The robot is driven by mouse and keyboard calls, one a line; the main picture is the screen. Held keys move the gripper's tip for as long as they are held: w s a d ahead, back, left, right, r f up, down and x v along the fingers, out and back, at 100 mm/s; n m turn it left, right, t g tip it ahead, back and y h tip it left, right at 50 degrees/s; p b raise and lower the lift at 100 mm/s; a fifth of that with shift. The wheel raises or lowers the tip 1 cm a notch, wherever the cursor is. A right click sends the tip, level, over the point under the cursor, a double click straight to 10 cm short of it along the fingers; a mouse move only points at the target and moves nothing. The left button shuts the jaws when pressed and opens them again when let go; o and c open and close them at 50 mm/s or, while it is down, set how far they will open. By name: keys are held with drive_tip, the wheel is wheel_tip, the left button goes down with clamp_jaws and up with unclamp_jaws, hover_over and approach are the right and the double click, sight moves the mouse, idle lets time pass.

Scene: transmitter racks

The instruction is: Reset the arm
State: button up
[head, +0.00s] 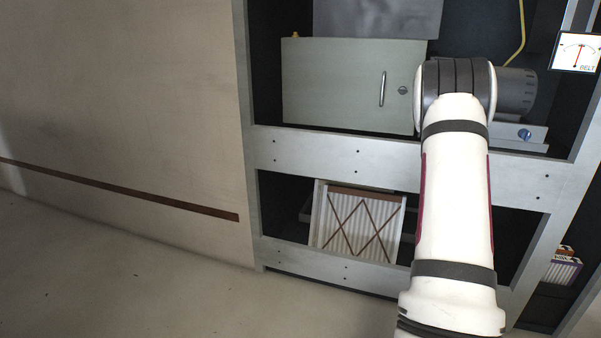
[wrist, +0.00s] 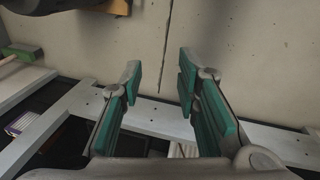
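My gripper (wrist: 158,85) shows in the wrist view with its two green-padded fingers spread apart. It is open and nothing is between the fingers. Behind it are a grey rack frame bar and a pale surface. In the head view my white arm reaches up in front of the rack (head: 350,152) at the right. The gripper itself is hidden there.
A pale green cabinet (head: 335,85) with a handle sits in the upper bay. A slatted filter-like panel (head: 350,222) leans in the lower bay. A gauge (head: 577,53) marked BELT is at the upper right. The floor (head: 130,275) at the left is clear.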

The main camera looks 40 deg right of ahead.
drive_tip(key=w+a+r+n, duration=0.1)
drive_tip(key=w+a+r, duration=0.35)
drive_tip(key=r, duration=0.25)
drive_tip(key=w+a+r+n, duration=0.1)
drive_tip(key=w+a+r, duration=0.2)
drive_tip(key=a+r, duration=0.3)
drive_tip(key=a+r+n+t, duration=0.1)
drive_tip(key=a+r+n, duration=0.1)
drive_tip(key=a+r, duration=1)
drive_tip(key=s+a+r+n+y, duration=0.15)
drive_tip(key=s+a+r, duration=0.25)
drive_tip(key=s+a, duration=0.45)
drive_tip(key=s+a+r+n, duration=0.3)
drive_tip(key=s+a+r, duration=0.1)
drive_tip(key=s+a, duration=0.4)
wheel_tip(320, 180, up, 35)
drive_tip(key=t+p, duration=0.4)
drive_tip(key=p, duration=2.9)
drive_tip(key=shift+w+a+r+n+t, duration=0.2)
drive_tip(key=shift+w+a+n+t, duration=0.2)
drive_tip(key=shift+a+n, duration=0.05)
